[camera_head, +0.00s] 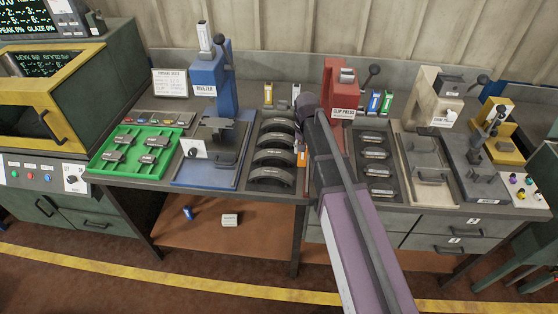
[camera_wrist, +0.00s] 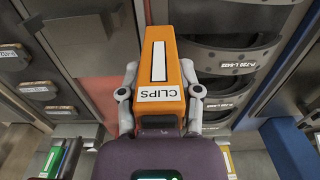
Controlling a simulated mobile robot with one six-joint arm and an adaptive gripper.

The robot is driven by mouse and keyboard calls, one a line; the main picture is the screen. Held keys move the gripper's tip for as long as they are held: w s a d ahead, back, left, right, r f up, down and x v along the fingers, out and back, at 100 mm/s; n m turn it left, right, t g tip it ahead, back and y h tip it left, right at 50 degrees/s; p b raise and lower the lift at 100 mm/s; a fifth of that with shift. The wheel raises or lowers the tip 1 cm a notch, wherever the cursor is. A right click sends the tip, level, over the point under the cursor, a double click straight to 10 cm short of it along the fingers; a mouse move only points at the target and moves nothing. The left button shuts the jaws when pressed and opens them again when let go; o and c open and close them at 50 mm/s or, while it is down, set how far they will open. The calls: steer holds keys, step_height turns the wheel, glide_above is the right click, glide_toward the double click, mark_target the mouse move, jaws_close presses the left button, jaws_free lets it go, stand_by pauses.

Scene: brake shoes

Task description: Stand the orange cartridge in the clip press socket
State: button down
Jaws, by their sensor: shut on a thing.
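The orange cartridge (camera_wrist: 170,65) has a white stripe and a CLIPS label. In the wrist view my gripper (camera_wrist: 160,70) is shut on it, with a finger on each side. In the head view a small orange part of the cartridge (camera_head: 301,157) shows left of my arm, which hides most of the gripper. The red clip press (camera_head: 345,80) stands upright at the back, just right of my wrist. A red surface, which seems to be the press base (camera_wrist: 90,45), lies behind the cartridge in the wrist view. I cannot make out the socket.
A tray of dark brake shoes (camera_head: 271,155) lies left of my arm, and a tray of pads (camera_head: 378,165) lies right. The blue riveter (camera_head: 222,85) stands farther left. Blue (camera_head: 374,101) and green (camera_head: 386,102) cartridges stand right of the press.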

mark_target(281, 157)
steer(key=shift+a+f+b, duration=0.3)
steer(key=shift+a+f, duration=0.15)
steer(key=shift+a, duration=0.45)
steer(key=shift+a+f+b, duration=0.3)
steer(key=shift+a+f, duration=0.15)
steer(key=shift+a, duration=0.4)
steer(key=a+f+b, duration=0.1)
steer(key=a, duration=0.2)
steer(key=shift+w+f+b, duration=0.15)
steer(key=shift+f+b, duration=0.25)
steer(key=shift+a+f+b, duration=0.5)
steer(key=shift+f, duration=0.1)
steer(key=shift+c, duration=1.5)
jaws_free()
step_height(281, 157, up, 12)
steer(key=p, duration=1.2)
